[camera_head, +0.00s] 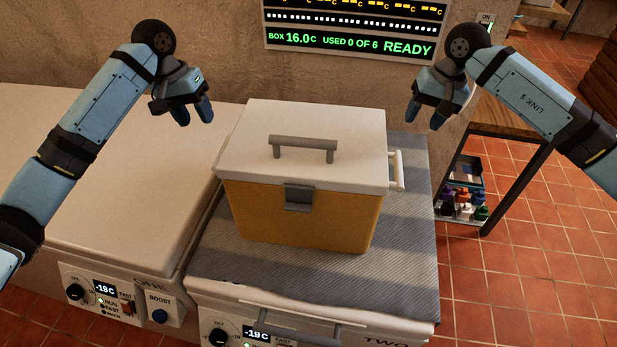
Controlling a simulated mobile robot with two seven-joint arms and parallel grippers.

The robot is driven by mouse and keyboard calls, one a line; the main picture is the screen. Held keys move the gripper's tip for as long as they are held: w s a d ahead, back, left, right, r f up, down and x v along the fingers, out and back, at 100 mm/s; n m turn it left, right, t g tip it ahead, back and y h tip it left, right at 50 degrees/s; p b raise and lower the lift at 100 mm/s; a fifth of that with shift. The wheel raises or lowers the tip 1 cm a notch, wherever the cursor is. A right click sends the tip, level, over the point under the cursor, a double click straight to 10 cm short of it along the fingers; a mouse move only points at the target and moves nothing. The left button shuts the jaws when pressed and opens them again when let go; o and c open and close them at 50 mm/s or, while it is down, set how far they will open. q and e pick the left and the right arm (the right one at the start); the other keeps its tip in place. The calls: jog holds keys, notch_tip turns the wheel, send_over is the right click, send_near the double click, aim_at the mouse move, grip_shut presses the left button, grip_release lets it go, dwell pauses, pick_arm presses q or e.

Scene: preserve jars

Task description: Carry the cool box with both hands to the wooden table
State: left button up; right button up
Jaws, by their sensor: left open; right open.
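The cool box (305,215) has a yellow body, a white lid (300,152) with a grey top handle (303,146), and a grey front latch (298,198). It stands upright and closed on a grey striped mat (408,220) on the right-hand freezer. A white side handle (397,170) shows on its right; its left side handle is hidden. My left gripper (196,117) is open and empty, in the air left of the box and above lid height. My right gripper (427,119) is open and empty, in the air right of the box. Neither touches it.
A second white freezer (90,170) stands at left, its top bare. A display board (353,30) on the wall reads BOX 16.0C, USED 0 OF 6, READY. A dark-framed wooden stand (510,128) with small bottles (463,207) on its low shelf is at right. Tiled floor is clear at right.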

aim_at(218, 157)
pick_arm(q)
jog(key=x, duration=1.3)
jog(key=shift+s+f, duration=0.25)
jog(key=shift+s, duration=0.2)
pick_arm(e)
jog(key=x, duration=1.3)
jog(key=shift+s+a+f, duration=0.1)
jog(key=shift+s+f, duration=0.1)
jog(key=shift+s, duration=0.15)
pick_arm(q)
grip_shut()
pick_arm(e)
grip_shut()
pick_arm(q)
jog(key=shift+w+r, duration=0.2)
jog(key=shift+r, duration=0.1)
pick_arm(e)
jog(key=shift+w+r, duration=0.15)
jog(key=shift+r, duration=0.15)
